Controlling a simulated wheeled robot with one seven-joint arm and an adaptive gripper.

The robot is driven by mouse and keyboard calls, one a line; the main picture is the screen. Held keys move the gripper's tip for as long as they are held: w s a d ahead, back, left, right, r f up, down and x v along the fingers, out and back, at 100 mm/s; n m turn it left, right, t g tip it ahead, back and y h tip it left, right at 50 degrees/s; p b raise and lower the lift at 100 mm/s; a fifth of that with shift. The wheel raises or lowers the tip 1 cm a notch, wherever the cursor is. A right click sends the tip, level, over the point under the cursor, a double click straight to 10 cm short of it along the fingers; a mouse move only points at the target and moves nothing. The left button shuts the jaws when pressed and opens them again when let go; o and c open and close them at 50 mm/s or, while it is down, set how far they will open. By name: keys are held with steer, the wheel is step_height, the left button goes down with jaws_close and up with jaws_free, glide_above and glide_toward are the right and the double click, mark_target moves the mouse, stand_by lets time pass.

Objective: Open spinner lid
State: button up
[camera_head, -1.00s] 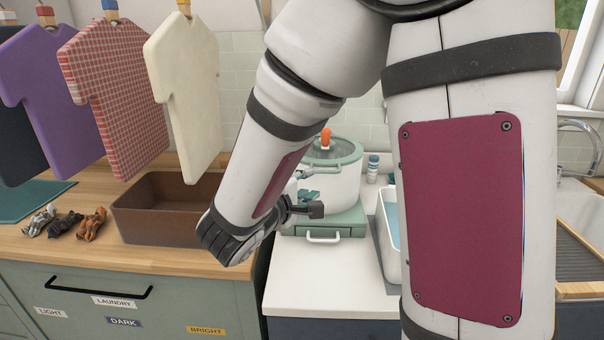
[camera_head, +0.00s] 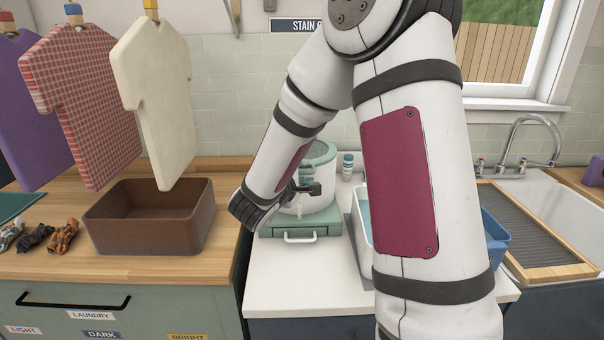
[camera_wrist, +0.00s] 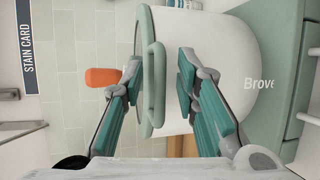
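The spinner (camera_head: 318,200) is a white drum on a green base, with a pale green lid (camera_head: 322,150) on top. In the head view my arm covers its left side. The lid looks closed.
A brown bin (camera_head: 200,215) stands left of the spinner on the wooden counter. A basin of water (camera_head: 362,215) and a blue tub (camera_head: 496,240) are to the right, before the sink (camera_head: 575,205). Small bottles (camera_head: 347,165) stand behind. Shirts (camera_head: 150,95) hang at upper left.

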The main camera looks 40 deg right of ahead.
jaws_close()
steer(key=shift+r, duration=0.1)
